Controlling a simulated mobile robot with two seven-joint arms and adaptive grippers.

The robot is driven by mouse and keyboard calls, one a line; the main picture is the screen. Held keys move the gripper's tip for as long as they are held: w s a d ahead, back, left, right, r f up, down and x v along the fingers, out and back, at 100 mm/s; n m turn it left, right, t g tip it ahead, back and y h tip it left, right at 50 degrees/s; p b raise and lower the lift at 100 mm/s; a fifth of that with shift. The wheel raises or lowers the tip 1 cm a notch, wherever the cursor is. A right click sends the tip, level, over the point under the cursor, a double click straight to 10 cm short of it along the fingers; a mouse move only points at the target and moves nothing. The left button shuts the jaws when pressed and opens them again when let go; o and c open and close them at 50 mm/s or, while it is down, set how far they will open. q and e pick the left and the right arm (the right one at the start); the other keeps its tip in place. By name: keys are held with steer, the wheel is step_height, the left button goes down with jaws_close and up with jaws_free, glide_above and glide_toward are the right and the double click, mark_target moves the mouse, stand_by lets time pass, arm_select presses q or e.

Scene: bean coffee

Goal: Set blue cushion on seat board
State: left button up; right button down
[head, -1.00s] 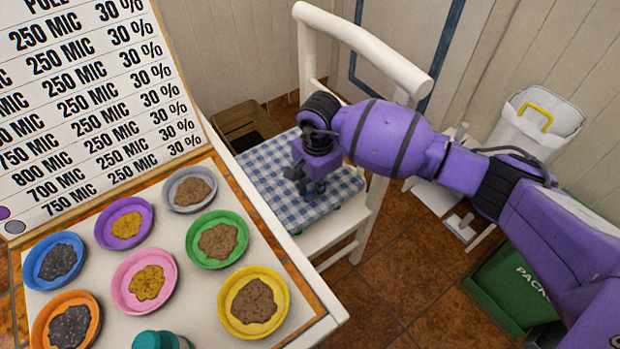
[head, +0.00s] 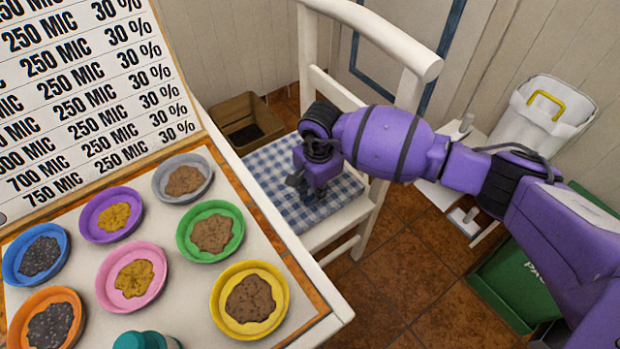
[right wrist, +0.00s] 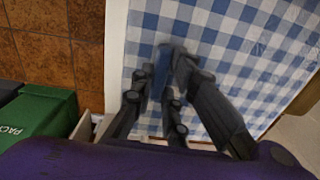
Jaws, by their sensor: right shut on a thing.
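The blue-and-white checked cushion (head: 270,173) lies over the seat of the white chair, between the table and the chair's backrest. The seat board (head: 345,218) shows as a pale strip along the cushion's near right edge. My right gripper (head: 307,190) points down onto the cushion's top near its right part. In the right wrist view its dark fingers (right wrist: 163,95) are closed together on a bit of the blue cushion (right wrist: 225,50). Whether the cushion's underside fully touches the board is hidden. My left gripper is not in view.
The chair's white backrest (head: 390,40) stands close behind my right forearm. A table with several colored bowls, including a yellow one (head: 222,300), is at the left. A green box (head: 500,285) and white bin (head: 530,130) stand right.

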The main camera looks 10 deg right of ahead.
steer(key=shift+f, duration=0.2)
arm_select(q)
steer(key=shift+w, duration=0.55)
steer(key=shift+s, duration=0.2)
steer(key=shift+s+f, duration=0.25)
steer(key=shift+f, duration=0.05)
arm_select(e)
steer(key=shift+f, duration=0.25)
steer(key=c, duration=1.6)
jaws_free()
steer(key=shift+c, duration=0.2)
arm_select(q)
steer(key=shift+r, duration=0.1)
arm_select(e)
step_height(320, 180, up, 12)
steer(key=shift+s, duration=0.2)
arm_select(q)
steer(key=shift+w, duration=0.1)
arm_select(e)
steer(key=shift+d, duration=0.1)
